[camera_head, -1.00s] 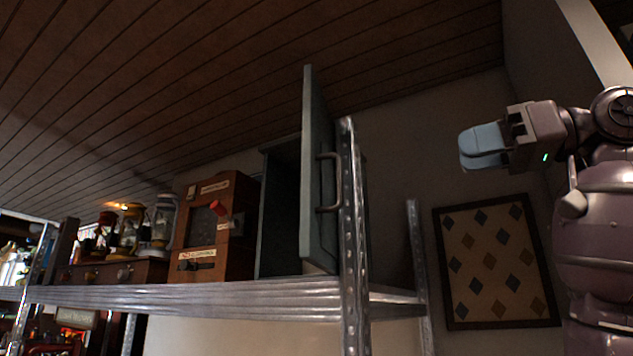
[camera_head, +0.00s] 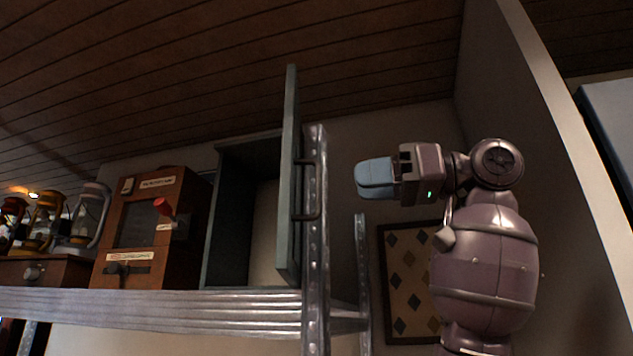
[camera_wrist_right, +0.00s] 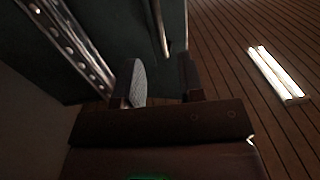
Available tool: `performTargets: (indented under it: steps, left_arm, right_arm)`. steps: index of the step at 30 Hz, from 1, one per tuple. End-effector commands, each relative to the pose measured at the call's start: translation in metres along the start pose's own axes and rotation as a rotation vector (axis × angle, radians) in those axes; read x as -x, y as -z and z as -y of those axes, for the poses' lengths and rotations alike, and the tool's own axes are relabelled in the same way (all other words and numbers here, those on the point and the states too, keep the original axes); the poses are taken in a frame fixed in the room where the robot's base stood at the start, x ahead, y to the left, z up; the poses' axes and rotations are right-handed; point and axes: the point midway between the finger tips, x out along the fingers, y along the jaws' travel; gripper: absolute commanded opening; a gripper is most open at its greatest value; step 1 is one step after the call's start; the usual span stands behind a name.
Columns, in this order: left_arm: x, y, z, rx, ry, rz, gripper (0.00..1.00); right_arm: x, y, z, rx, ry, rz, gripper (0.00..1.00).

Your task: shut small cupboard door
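The small grey-green cupboard (camera_head: 232,215) stands on a metal shelf, its front open and its inside showing. Its door (camera_head: 289,180) stands swung out, seen nearly edge-on, with a dark bar handle (camera_head: 310,190) on its right face. My right gripper (camera_head: 360,178) is to the right of the door and handle, pointing left, apart from them in the head view. In the right wrist view my right gripper's fingers (camera_wrist_right: 163,82) are spread with nothing between them. The door (camera_wrist_right: 115,45) and handle (camera_wrist_right: 160,28) show beyond them. My left gripper is not in view.
A perforated metal shelf post (camera_head: 316,250) stands right beside the door; it also shows in the right wrist view (camera_wrist_right: 68,40). A wooden box with a red knob (camera_head: 150,225) and lanterns (camera_head: 88,215) stand left on the shelf (camera_head: 200,305). A framed picture (camera_head: 400,285) hangs behind my arm.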

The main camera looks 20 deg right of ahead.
Motion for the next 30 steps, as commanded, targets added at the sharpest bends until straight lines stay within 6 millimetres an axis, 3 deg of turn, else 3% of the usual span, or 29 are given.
performTargets:
  steps: [6, 12, 26, 30]
  left_arm:
    - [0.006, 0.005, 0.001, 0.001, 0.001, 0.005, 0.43]
    - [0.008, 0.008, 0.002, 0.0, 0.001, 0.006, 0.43]
    - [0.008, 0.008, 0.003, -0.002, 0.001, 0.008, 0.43]
    - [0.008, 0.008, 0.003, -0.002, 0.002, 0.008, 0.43]
  right_arm:
    - [-0.04, 0.002, 0.001, -0.001, 0.004, 0.0, 0.36]
    - [-0.065, 0.001, 0.001, 0.0, 0.003, -0.001, 0.36]
    - [-0.077, 0.0, 0.0, 0.001, 0.0, -0.001, 0.36]
    - [-0.077, 0.0, 0.0, 0.001, 0.001, -0.001, 0.19]
